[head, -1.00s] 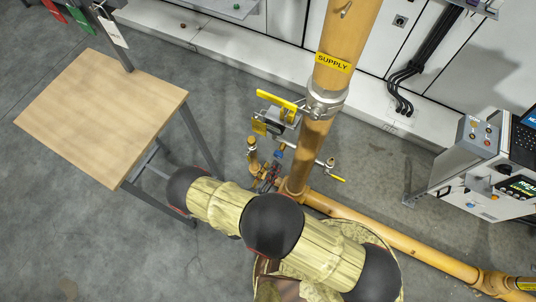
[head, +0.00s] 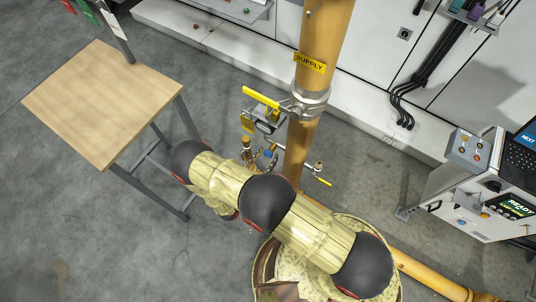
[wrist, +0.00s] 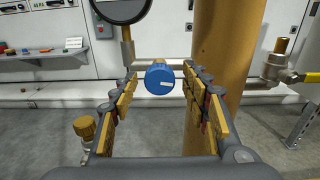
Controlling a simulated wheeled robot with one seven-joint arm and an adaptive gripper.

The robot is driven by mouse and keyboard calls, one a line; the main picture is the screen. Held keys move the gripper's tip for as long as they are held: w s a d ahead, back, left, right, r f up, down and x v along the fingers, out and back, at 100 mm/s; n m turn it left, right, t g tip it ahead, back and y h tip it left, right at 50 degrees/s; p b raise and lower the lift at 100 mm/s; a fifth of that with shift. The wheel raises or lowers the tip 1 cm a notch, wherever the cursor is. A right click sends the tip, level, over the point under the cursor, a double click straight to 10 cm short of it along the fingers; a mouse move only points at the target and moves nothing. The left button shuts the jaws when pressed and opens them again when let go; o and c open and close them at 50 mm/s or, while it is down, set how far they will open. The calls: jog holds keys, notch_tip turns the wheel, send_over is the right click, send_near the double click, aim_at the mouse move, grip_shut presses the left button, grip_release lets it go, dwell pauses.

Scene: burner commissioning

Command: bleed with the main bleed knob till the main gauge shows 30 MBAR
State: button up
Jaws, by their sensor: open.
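A blue knob (wrist: 160,78) with a white pointer mark sits in the middle of the wrist view. My gripper (wrist: 161,73) is open, with one finger on each side of the knob and visible gaps between. I cannot tell whether the fingertips reach past it. A round dark-rimmed gauge (wrist: 122,10) stands above and left of the knob. Only its lower part shows, and no reading can be made out. In the head view my arm covers the gripper, and a small blue part (head: 269,154) shows beside the pipe.
The yellow supply pipe (head: 310,100) rises right behind the knob. A yellow lever (head: 262,97) and a small side valve (head: 318,168) stick out near it. A wooden-topped table (head: 105,100) stands left. A console (head: 475,190) with a screen stands right.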

jog(key=shift+x, duration=0.85)
jog(key=shift+c, duration=1.2)
jog(key=c, duration=0.9)
